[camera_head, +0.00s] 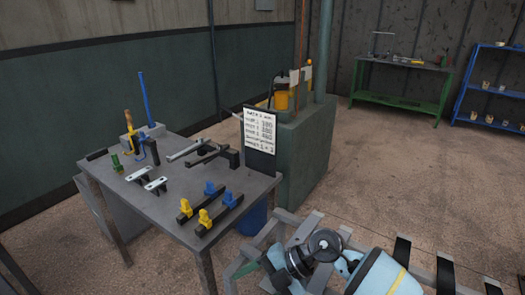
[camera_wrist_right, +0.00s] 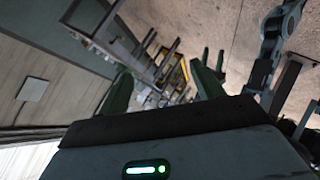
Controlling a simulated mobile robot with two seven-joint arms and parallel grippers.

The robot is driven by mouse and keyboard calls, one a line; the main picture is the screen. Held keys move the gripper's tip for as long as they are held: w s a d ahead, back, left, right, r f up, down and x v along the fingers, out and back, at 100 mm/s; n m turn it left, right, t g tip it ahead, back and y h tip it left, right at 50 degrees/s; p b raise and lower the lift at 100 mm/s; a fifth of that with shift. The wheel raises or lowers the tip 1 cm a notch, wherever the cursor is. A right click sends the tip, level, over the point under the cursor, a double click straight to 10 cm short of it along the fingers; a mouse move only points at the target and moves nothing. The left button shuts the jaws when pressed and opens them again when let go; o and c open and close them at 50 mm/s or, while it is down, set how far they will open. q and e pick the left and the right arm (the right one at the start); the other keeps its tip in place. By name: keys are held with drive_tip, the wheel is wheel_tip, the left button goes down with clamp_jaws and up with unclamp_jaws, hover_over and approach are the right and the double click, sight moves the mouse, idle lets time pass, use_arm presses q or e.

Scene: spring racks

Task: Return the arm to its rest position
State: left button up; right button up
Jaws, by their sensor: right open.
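My right arm (camera_head: 385,275) is folded at the bottom right of the head view, to the right of the grey table (camera_head: 150,205) and apart from it. In the wrist view my right gripper (camera_wrist_right: 161,70) is open, with its two dark green fingers wide apart and nothing between them. The view between the fingers looks across the room, tilted. My left gripper is not in view.
The table bears yellow and blue clamps on black bars (camera_head: 210,218), a sign board (camera_head: 260,133) and upright springs or rods. A green cabinet (camera_head: 305,160) stands behind it. A green bench (camera_head: 400,103) and blue shelf (camera_head: 488,90) stand far right. Open floor lies between.

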wheel_tip(320, 180, up, 10)
drive_tip(key=a+m+t+y, duration=0.2)
drive_tip(key=m+t+y, duration=0.65)
drive_tip(key=t, duration=0.25)
drive_tip(key=w+d+f+m+t+h, duration=0.2)
drive_tip(key=d+m+t+h, duration=0.65)
drive_tip(key=m, duration=0.25)
drive_tip(key=s+d+f+m+g+h, duration=0.2)
drive_tip(key=s+d+f+m+h, duration=0.15)
drive_tip(key=d+f+h, duration=0.2)
drive_tip(key=s+d+f+m+g+h, duration=0.1)
drive_tip(key=s+d+f+m+h, duration=0.2)
drive_tip(key=d+f+m+h, duration=0.3)
drive_tip(key=s+d+f+g, duration=0.2)
drive_tip(key=s+f+g, duration=0.15)
drive_tip(key=s, duration=0.55)
drive_tip(key=s+d+f+g, duration=0.25)
drive_tip(key=s+g, duration=0.25)
drive_tip(key=s, duration=0.4)
drive_tip(key=s+d+f+g, duration=0.3)
drive_tip(key=s+g, duration=0.2)
drive_tip(key=s, duration=0.4)
drive_tip(key=w+a+f+t+y, duration=0.2)
drive_tip(key=w+a+f+t, duration=0.1)
drive_tip(key=w+f+t, duration=0.3)
drive_tip(key=shift+a+f+t, duration=0.2)
drive_tip(key=shift+f+t, duration=0.8)
drive_tip(key=shift+f, duration=0.5)
